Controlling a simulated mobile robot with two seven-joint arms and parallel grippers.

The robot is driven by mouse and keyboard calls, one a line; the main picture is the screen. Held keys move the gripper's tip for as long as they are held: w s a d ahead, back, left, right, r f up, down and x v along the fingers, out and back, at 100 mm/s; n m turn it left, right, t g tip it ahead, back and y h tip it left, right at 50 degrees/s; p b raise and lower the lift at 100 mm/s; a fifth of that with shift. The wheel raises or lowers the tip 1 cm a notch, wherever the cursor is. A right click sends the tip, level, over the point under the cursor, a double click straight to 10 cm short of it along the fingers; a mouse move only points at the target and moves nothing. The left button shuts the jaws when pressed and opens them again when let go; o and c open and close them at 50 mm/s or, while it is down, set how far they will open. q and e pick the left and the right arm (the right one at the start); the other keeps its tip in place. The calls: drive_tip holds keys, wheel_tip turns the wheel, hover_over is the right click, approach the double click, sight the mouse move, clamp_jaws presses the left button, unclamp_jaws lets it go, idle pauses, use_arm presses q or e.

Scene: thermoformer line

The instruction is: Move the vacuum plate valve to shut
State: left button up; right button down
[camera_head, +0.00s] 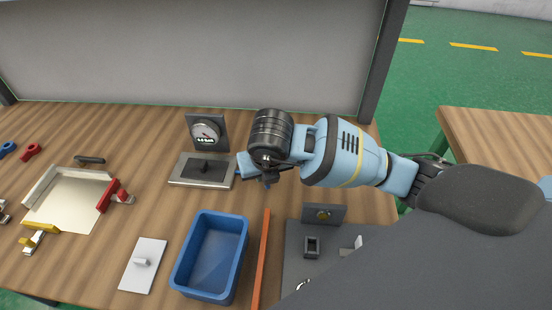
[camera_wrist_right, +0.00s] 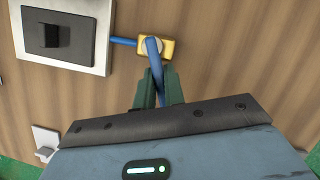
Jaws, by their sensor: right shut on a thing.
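The vacuum plate (camera_head: 203,185) is a grey-edged plate with a dark middle; its corner also shows in the right wrist view (camera_wrist_right: 101,60). A short blue pipe (camera_wrist_right: 122,41) leads from it to the yellow valve body (camera_wrist_right: 168,48). The blue valve lever (camera_wrist_right: 152,49) points from that body toward my right gripper, roughly crosswise to the pipe. My right gripper (camera_wrist_right: 157,88) has its dark green fingers shut on the lever. In the head view my right gripper (camera_head: 268,181) is beside the plate's right side, and the arm mostly hides the valve. My left gripper is not in view.
A round gauge (camera_head: 205,134) stands behind the plate. A blue bin (camera_head: 245,250), an orange strip (camera_head: 262,255) and a white plate with a handle (camera_head: 136,278) lie nearer. A clamping frame (camera_head: 72,198) is at left, and a grey fixture (camera_head: 292,250) at right.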

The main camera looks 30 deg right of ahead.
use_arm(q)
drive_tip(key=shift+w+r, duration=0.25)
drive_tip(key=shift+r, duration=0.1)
use_arm(e)
drive_tip(key=shift+a+m, duration=0.2)
drive_tip(key=shift+m, duration=0.3)
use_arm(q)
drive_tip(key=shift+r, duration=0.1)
use_arm(e)
drive_tip(key=shift+w+a+r+m+h+p, duration=0.15)
drive_tip(key=shift+a+m+h+p, duration=0.15)
drive_tip(key=shift+m+p, duration=0.35)
drive_tip(key=shift+w+a+m+h, duration=0.15)
drive_tip(key=shift+m+h, duration=0.15)
drive_tip(key=shift+m, duration=0.55)
drive_tip(key=shift+f, duration=0.2)
drive_tip(key=c, duration=1.4)
unclamp_jaws()
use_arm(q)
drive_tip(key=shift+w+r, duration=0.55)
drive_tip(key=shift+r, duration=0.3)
